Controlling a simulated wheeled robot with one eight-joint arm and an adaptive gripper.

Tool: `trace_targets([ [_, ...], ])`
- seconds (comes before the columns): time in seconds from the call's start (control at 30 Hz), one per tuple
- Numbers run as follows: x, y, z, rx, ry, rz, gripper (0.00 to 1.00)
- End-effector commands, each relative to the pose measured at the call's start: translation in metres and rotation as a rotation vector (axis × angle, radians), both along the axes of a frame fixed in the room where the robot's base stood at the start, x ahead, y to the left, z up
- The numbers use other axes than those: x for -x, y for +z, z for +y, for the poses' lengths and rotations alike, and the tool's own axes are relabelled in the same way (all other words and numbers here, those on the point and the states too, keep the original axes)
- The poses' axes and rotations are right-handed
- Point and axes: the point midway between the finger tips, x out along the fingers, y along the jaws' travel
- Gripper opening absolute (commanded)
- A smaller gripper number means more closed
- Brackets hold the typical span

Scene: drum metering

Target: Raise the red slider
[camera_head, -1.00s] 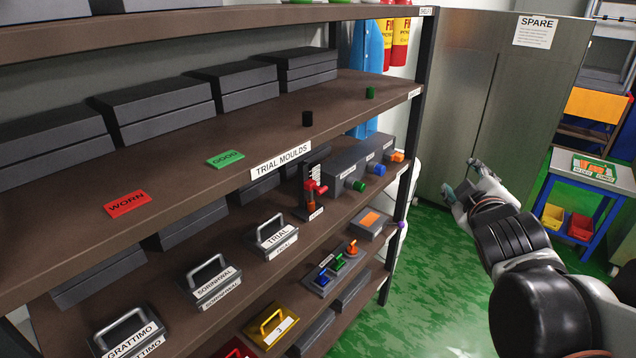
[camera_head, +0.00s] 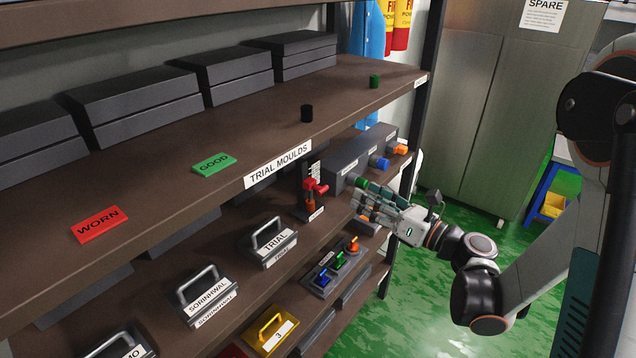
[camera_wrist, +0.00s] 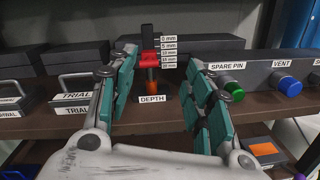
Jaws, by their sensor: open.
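The red slider (camera_head: 316,187) sits on a dark upright post on the middle shelf, above an orange part. In the wrist view the red slider (camera_wrist: 149,60) is beside the lower marks of a millimetre scale (camera_wrist: 169,50), whose top mark reads 0 mm. A DEPTH label (camera_wrist: 152,98) is at the foot of the post. My gripper (camera_head: 358,201) is to the right of the slider, its fingers pointing at the shelf. In the wrist view my gripper (camera_wrist: 163,62) is open and empty, with the slider seen between its fingers, apart from them.
To the right of the post, a grey box carries a green SPARE PIN knob (camera_wrist: 232,88) and a blue VENT knob (camera_wrist: 289,84). A TRIAL mould (camera_head: 268,242) with a handle stands left. The upper shelf (camera_head: 350,90) overhangs the post. Small coloured levers (camera_head: 338,262) are lower down.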

Motion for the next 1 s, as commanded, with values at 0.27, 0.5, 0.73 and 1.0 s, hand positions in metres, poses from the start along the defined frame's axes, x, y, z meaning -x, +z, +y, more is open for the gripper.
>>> trace_targets([
  [0.27,0.009,-0.028,0.012,0.094,0.073,-0.03,0.47],
  [0.5,-0.014,-0.027,0.042,0.091,0.075,-0.028,0.47],
  [0.73,-0.041,-0.029,0.078,0.09,0.074,-0.029,0.47],
  [1.0,-0.066,-0.028,0.108,0.089,0.071,-0.028,0.47],
])
